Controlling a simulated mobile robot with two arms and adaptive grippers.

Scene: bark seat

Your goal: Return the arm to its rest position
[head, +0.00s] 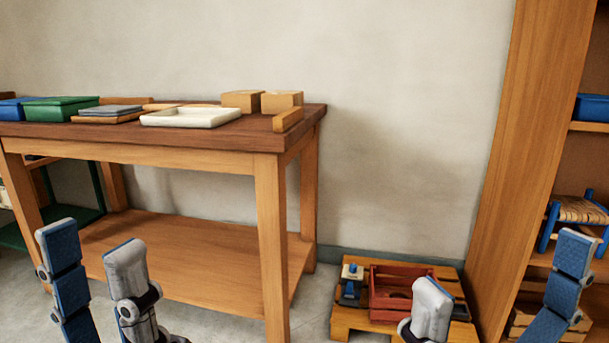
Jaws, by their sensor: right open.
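My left gripper (92,247) is at the lower left, in front of the workbench. Its blue and grey fingers stand apart, pointing up, with floor and bench shelf showing between them. My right gripper (503,272) is at the lower right, in front of the low pallet and the tall shelf unit. Its fingers are spread wide with nothing between them. The rest of both arms is cut off by the lower edge of the view.
A wooden workbench (222,160) carries a white tray (190,117), wooden blocks (282,101) and green (60,108) and blue boxes. A red crate (397,283) sits on a low pallet (375,327). A tall shelf unit (520,130) stands right. Bare wall lies between bench and shelf unit.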

